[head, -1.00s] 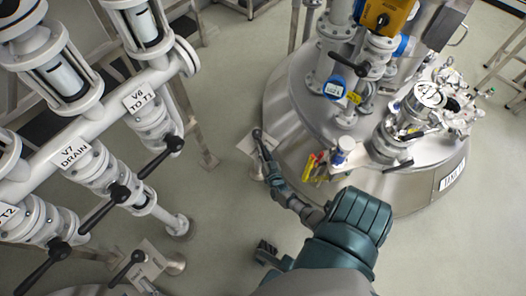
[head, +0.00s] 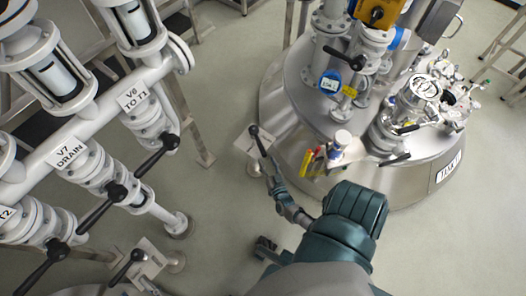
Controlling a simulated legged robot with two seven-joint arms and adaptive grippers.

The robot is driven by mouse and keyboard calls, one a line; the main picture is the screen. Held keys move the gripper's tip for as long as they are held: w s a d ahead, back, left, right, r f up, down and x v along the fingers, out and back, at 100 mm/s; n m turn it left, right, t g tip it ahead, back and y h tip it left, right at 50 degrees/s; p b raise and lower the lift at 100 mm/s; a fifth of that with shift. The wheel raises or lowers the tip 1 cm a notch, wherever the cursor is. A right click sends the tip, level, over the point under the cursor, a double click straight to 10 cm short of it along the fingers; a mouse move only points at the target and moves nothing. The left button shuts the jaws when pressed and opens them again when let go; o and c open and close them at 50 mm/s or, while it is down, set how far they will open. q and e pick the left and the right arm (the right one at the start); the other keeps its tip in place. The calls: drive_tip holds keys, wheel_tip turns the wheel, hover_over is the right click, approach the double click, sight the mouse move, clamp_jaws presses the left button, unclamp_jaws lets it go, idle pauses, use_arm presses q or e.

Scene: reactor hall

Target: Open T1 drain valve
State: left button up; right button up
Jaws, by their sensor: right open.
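A black lever handle (head: 259,142) with a round knob stands up beside the lower left edge of the steel tank T1, above a pale plate (head: 247,168) low near the floor. I take it for the drain valve's handle; the valve body is not clearly seen. My right gripper (head: 272,178) is open, just below the lever's lower end in the picture. It points up toward the lever and looks empty. Whether it touches the lever cannot be told.
At left is a white pipe manifold (head: 105,95) with labelled V6 and V7 valves (head: 84,172) and black levers. Floor is clear between them.

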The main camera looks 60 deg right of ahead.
drive_tip(key=v, duration=0.3)
drive_tip(key=shift+s+a, duration=0.15)
drive_tip(key=shift+s, duration=0.05)
